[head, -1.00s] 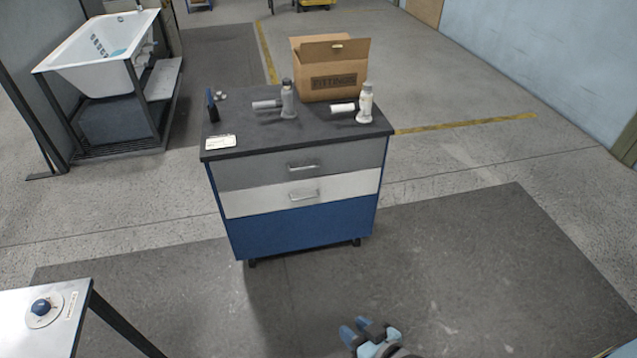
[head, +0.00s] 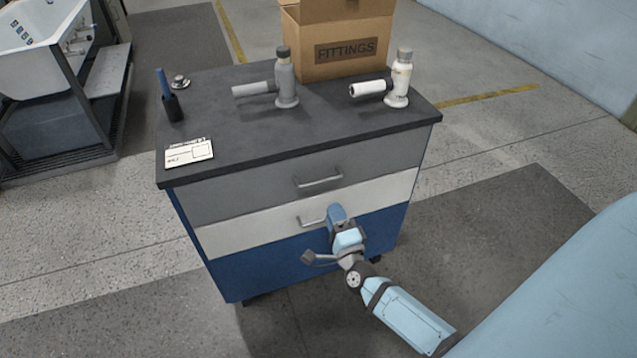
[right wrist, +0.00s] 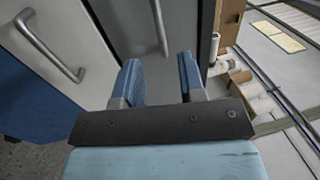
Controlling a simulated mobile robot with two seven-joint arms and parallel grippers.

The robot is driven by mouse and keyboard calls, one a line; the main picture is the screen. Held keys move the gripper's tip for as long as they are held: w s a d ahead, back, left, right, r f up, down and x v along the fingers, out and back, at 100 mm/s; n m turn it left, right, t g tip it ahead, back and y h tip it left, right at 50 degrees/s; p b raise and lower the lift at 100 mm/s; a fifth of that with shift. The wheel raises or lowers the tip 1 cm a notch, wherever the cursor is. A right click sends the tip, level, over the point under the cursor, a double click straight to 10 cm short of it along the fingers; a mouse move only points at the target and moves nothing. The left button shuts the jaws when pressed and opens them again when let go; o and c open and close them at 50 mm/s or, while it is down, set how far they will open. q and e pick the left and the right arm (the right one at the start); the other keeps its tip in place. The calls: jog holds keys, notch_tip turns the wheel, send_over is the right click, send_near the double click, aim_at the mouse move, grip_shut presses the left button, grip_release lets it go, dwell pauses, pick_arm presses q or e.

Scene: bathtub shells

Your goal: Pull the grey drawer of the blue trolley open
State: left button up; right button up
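The blue trolley (head: 300,262) stands ahead of me with a dark top. Its grey drawer (head: 240,192) is the upper one and looks closed, with a metal bar handle (head: 318,181). My right gripper (head: 337,214) is in front of the trolley, below the grey handle in the head view, partly covering the white drawer's handle (head: 310,221). In the right wrist view the gripper (right wrist: 158,72) is open and empty, and the grey drawer's handle (right wrist: 160,28) lies ahead, in line with the gap between the fingers. My left gripper is out of view.
The white drawer (head: 235,237) sits just below the grey one. On the trolley top (head: 235,135) are a fittings box (head: 345,50), a grey fitting (head: 286,85), a white fitting (head: 399,85), a pen holder (head: 173,106) and a card (head: 188,152). A bathtub stands far left.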

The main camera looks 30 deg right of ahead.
aim_at(319, 182)
jog(key=x, duration=1)
jog(key=shift+w, duration=0.45)
grip_shut()
